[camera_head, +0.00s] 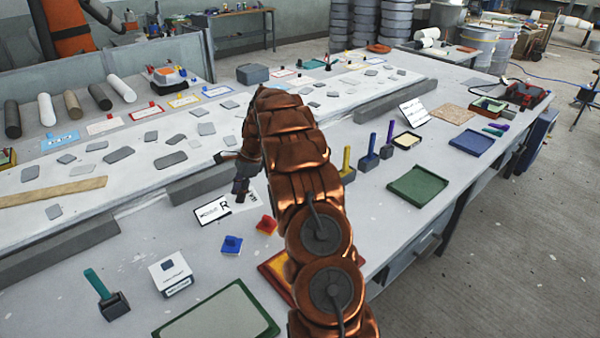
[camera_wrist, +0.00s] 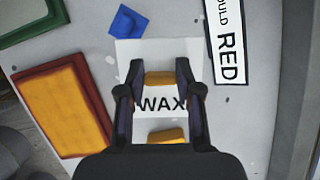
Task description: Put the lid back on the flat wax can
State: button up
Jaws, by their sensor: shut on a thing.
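My gripper (camera_wrist: 160,92) is shut, its dark fingers on either side of a small piece that seems to be the lid (camera_wrist: 160,78). Yellow shows at its far and near edges, with black letters WAX on white between. I cannot tell whether the letters are on the piece or on the white sheet (camera_wrist: 128,50) beneath. In the head view my gripper (camera_head: 240,190) is low over the bench, beside the sign reading MOULD RED (camera_wrist: 228,40); the held piece is not clear there. I cannot pick out the flat wax can with certainty.
A small blue piece (camera_head: 232,244) and a red piece (camera_head: 267,224) lie near my gripper. A red-rimmed tray (camera_wrist: 65,108) and green-rimmed trays (camera_head: 418,186) lie on the bench. A teal-handled tool (camera_head: 105,295) stands front left. Grey bars (camera_head: 65,250) edge the work strip behind.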

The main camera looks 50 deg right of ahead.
jog(key=s+d+m+t+h, duration=0.1)
jog(key=s+d+m+h, duration=0.1)
jog(key=d+m, duration=0.6)
jog(key=s+d+m+t+h, duration=0.2)
jog(key=d+m, duration=0.5)
jog(key=d, duration=0.7)
jog(key=shift+s+f+m+h+b, duration=0.4)
jog(key=shift+s+f+h+b, duration=0.1)
jog(key=shift+s, duration=0.2)
jog(key=shift+w+r+p, duration=0.1)
jog(key=shift+r+p, duration=0.05)
jog(key=shift+p, duration=0.4)
jog(key=shift+f, duration=3.3)
jog(key=shift+f+p, duration=0.2)
jog(key=shift+p, duration=0.1)
jog(key=shift+p, duration=0.4)
jog(key=shift+f, duration=0.5)
